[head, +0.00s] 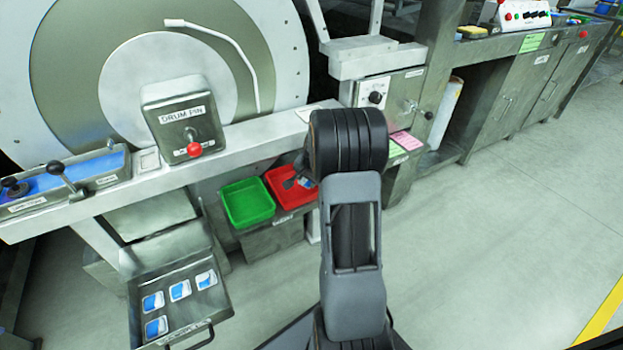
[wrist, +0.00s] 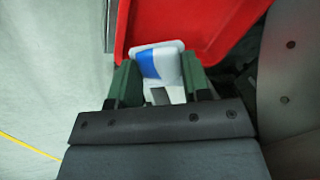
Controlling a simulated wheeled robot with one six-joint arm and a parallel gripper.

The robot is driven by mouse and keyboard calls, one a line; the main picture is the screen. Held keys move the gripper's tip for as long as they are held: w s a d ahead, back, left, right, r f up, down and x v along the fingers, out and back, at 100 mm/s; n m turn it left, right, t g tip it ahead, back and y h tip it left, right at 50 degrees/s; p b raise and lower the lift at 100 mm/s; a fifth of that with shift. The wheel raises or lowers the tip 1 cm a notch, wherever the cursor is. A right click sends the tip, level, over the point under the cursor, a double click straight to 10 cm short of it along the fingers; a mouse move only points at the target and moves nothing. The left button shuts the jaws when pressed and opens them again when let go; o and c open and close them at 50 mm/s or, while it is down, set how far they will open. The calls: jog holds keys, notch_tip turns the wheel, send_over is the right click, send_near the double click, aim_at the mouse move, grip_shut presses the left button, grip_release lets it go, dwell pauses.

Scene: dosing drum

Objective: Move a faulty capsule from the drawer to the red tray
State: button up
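In the wrist view a white capsule (wrist: 160,62) with a blue band sits between the two green fingertips of my gripper (wrist: 158,80). Both fingers appear to press on its sides. The red tray (wrist: 200,25) is right beyond and around the capsule's far end. In the head view the red tray (head: 281,196) stands beside the green tray, and my arm partly covers it and my gripper (head: 300,184). The open drawer (head: 215,311) at the lower left holds several white-and-blue capsules (head: 180,290). Whether the held capsule touches the tray is unclear.
The green tray (head: 248,202) is left of the red one, under the bench ledge. Above are the drum pin box (head: 187,122) with its red knob and the large drum (head: 165,75). A lever panel (head: 65,183) is at left. Floor to the right is clear.

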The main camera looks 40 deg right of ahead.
jog(key=shift+w+f, duration=0.15)
jog(key=o, duration=0.7)
jog(key=shift+c, duration=0.2)
jog(key=p+v, duration=0.5)
jog(key=v, duration=0.8)
jog(key=shift+r, duration=0.4)
